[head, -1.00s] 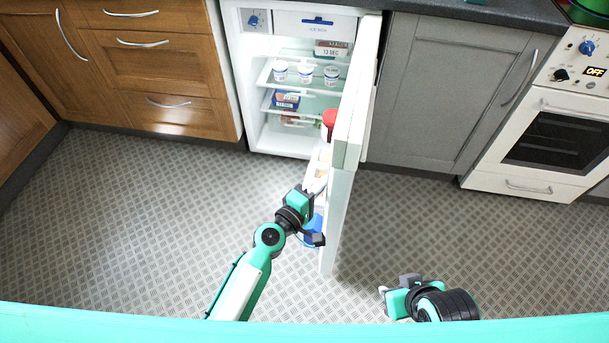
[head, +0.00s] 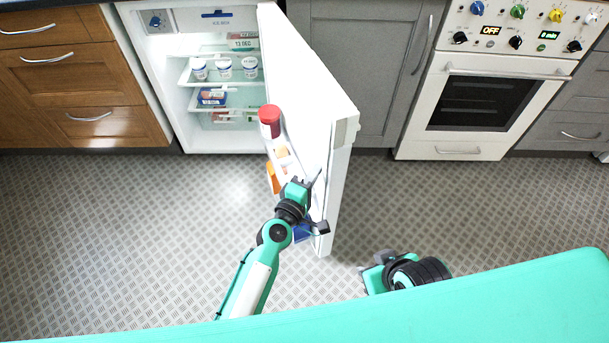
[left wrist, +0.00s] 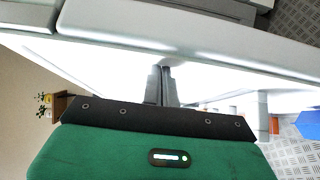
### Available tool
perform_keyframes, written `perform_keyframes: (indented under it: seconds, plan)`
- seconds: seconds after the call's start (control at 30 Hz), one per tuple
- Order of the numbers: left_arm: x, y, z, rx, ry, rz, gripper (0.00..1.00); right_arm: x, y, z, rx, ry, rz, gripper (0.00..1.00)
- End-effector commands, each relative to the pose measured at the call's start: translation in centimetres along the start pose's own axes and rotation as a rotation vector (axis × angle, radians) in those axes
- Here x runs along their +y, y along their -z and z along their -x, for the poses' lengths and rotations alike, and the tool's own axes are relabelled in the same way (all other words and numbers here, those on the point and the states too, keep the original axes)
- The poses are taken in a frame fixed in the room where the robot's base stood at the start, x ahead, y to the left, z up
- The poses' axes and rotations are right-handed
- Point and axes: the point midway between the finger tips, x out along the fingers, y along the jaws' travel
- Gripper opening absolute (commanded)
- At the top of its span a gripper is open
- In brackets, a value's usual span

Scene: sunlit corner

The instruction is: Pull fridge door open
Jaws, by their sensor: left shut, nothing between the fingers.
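The white fridge (head: 160,90) stands open at the upper left of the head view. Its door (head: 320,110) stands out into the room, with a red-capped bottle (head: 269,122) and other items on its inner shelves. My left gripper (head: 314,204) is beside the inner side of the door, near its outer part. In the left wrist view its fingers (left wrist: 162,85) are shut and empty, with their tips against or very close to the white door (left wrist: 200,88). Exact contact is unclear. My right gripper (head: 372,266) is low in the head view, right of the door, its fingers unclear.
Wooden drawers (head: 75,75) stand left of the fridge. A grey cupboard (head: 365,60) and a white oven (head: 485,100) stand to the right. Patterned floor (head: 480,200) is clear on both sides of the door. Small white tubs (head: 223,67) stand on a fridge shelf.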

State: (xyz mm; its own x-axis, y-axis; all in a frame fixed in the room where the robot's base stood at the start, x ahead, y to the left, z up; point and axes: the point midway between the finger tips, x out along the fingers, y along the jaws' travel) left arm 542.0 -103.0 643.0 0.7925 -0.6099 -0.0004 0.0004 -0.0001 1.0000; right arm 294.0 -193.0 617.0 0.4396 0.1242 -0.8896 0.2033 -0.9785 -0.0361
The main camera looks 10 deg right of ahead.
Motion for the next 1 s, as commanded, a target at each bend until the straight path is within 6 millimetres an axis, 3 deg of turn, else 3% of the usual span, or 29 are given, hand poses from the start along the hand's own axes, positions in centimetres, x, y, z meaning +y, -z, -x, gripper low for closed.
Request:
perform_keyframes:
  seconds: [0.4,1.0]
  plan:
    - [0.01,-0.87,-1.10,0.000,0.000,-0.001,0.00,0.26,-0.13,0.14,-0.011,-0.006,-0.004,0.36]
    - [-0.04,-0.37,-1.05,0.001,0.000,-0.002,0.00,0.25,0.10,0.12,-0.002,-0.006,-0.003,0.36]
